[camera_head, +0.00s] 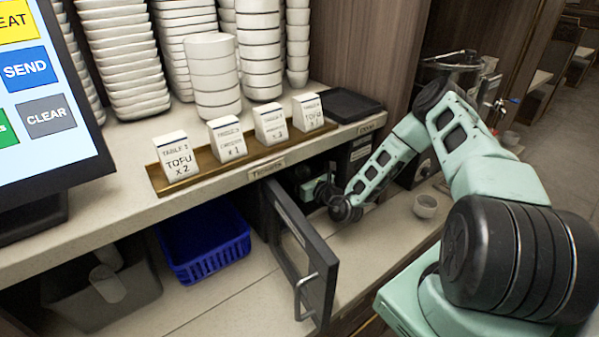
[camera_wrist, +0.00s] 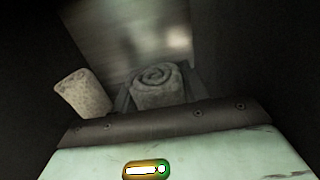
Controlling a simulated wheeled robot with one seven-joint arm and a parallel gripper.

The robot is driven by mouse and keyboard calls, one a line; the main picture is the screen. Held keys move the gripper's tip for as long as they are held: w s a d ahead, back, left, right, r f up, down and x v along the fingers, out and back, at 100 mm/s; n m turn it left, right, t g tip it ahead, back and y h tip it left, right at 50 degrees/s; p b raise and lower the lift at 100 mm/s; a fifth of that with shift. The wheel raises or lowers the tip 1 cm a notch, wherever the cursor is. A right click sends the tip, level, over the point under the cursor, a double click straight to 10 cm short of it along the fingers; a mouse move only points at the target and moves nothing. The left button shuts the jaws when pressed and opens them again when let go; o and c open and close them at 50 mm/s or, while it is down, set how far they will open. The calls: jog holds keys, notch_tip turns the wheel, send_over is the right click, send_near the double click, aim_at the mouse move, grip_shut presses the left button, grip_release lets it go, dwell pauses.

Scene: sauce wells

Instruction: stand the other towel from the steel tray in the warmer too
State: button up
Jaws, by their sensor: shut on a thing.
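My gripper (camera_wrist: 156,98) is shut on a rolled pale towel (camera_wrist: 158,80), whose spiral end shows between the fingers in the wrist view. Another rolled towel (camera_wrist: 82,95) stands slightly tilted in the picture to the left, apart from the held one. Both are within dark walls, with a dull metal surface (camera_wrist: 130,40) beyond them. In the head view my arm reaches into the dark warmer under the counter; its door (camera_head: 305,255) stands open. The fingers and towels are hidden there. I cannot make out the steel tray, nor whether the held towel touches the surface.
The open door juts out left of my arm. A blue basket (camera_head: 205,240) and a grey bin (camera_head: 100,290) are on the lower shelf to the left. A small cup (camera_head: 426,206) stands right of my wrist. Table cards (camera_head: 226,140) and stacked bowls (camera_head: 212,75) are on the counter above.

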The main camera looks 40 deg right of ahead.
jog(key=shift+f, duration=0.15)
jog(key=o, duration=1)
jog(key=s+b, duration=0.3)
jog(key=s, duration=0.9)
jog(key=shift+d+r, duration=0.2)
